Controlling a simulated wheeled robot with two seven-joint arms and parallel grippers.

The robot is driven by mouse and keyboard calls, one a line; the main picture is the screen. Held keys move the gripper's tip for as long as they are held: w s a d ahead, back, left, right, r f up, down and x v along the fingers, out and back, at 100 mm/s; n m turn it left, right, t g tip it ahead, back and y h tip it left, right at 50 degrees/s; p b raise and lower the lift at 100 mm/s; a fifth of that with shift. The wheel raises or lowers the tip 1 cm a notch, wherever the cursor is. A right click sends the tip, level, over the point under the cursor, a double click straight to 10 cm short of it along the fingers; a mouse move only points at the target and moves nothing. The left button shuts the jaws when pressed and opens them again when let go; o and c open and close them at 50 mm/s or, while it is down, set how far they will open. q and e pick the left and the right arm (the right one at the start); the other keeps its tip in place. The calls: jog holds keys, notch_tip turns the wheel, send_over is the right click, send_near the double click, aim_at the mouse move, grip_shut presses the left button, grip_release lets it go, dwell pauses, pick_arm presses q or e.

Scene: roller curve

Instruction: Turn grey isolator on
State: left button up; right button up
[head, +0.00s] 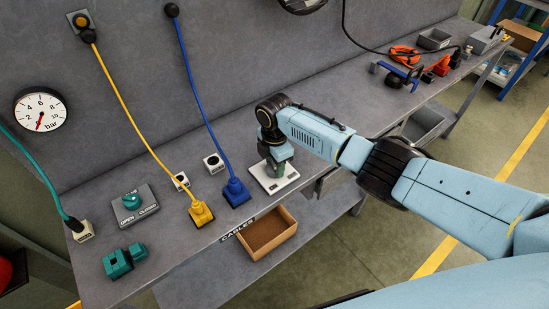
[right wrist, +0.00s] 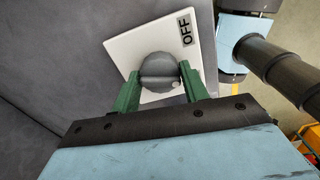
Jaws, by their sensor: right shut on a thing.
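The grey isolator is a white plate (head: 261,180) on the bench with a round dark grey knob on it. In the right wrist view the plate (right wrist: 128,46) bears an OFF label (right wrist: 186,29), and the grey knob (right wrist: 158,68) has a ridge across it. My right gripper (head: 278,168) is over the plate, its green fingers on both sides of the knob. In the right wrist view the right gripper (right wrist: 161,84) is shut on the knob. The other half of the plate's lettering is hidden. My left gripper is not in view.
Left of the plate are a blue plug (head: 235,191), a yellow plug (head: 201,213) and a green valve knob (head: 131,201) on a grey plate. An open cables drawer (head: 267,232) juts from the bench front. Tools, including a blue clamp (head: 400,75), lie farther right.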

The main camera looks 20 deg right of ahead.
jog(key=m+p, duration=0.2)
jog(key=m, duration=0.3)
jog(key=shift+r, duration=0.1)
dwell(0.5)
jog(key=o, duration=1)
notch_tip(320, 180, up, 13)
jog(key=p, duration=0.1)
jog(key=shift+r, duration=0.15)
jog(key=shift+s, duration=0.1)
